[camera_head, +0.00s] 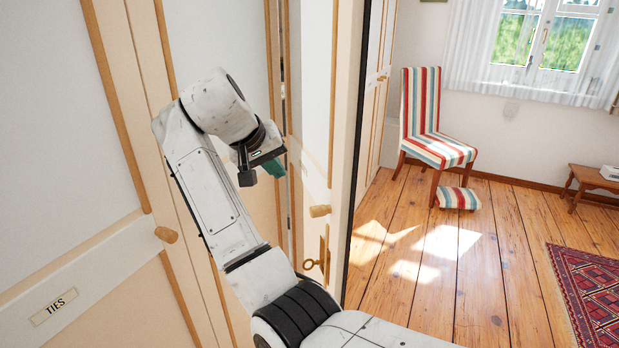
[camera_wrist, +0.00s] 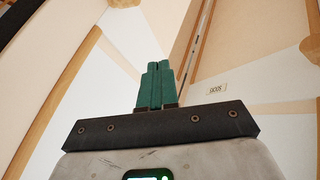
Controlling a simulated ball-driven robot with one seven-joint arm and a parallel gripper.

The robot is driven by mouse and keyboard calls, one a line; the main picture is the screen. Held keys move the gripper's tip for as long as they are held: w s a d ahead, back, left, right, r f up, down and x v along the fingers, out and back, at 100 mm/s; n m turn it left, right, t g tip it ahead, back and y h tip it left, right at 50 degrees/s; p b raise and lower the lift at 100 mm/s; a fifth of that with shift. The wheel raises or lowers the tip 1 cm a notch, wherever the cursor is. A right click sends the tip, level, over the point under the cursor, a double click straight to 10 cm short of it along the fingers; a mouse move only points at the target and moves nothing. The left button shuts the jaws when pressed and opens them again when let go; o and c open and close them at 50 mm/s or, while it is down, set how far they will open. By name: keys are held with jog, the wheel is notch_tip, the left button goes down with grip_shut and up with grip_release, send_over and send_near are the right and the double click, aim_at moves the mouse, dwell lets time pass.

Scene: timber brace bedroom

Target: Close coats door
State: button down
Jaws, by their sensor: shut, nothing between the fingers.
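My gripper (camera_head: 274,166) has teal fingers and sits in front of the cream wardrobe fronts. In the wrist view its fingers (camera_wrist: 157,66) are together with nothing between them. A cream door with wood trim stands at an angle to the right of my gripper (camera_head: 316,110). It carries a wooden knob (camera_head: 320,211) and a key (camera_head: 312,264). No coats label can be read on it, so I cannot confirm it is the coats door. Whether my fingers touch a panel is unclear.
A front labelled TIES (camera_head: 54,306) with a wooden knob (camera_head: 166,235) is at left. The wrist view shows a small label (camera_wrist: 212,88), too small to read surely. A striped chair (camera_head: 436,120), footstool (camera_head: 457,198) and red rug (camera_head: 590,295) stand right; the plank floor between is open.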

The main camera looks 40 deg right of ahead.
jog(key=r, duration=0.1)
jog(key=p, duration=0.1)
send_near(317, 190)
notch_tip(317, 190, down, 3)
jog(key=w+a, duration=0.1)
jog(key=w, duration=0.1)
jog(key=shift+s+d+f+p, duration=0.15)
jog(key=shift+s+d+p, duration=0.1)
jog(key=shift+d, duration=0.4)
jog(key=shift+s+d+f+p, duration=0.1)
jog(key=shift+s+d+p, duration=0.15)
jog(key=shift+d, duration=0.35)
jog(key=shift+s+d+f+p, duration=0.15)
jog(key=shift+d+p, duration=0.1)
jog(key=shift+d, duration=0.4)
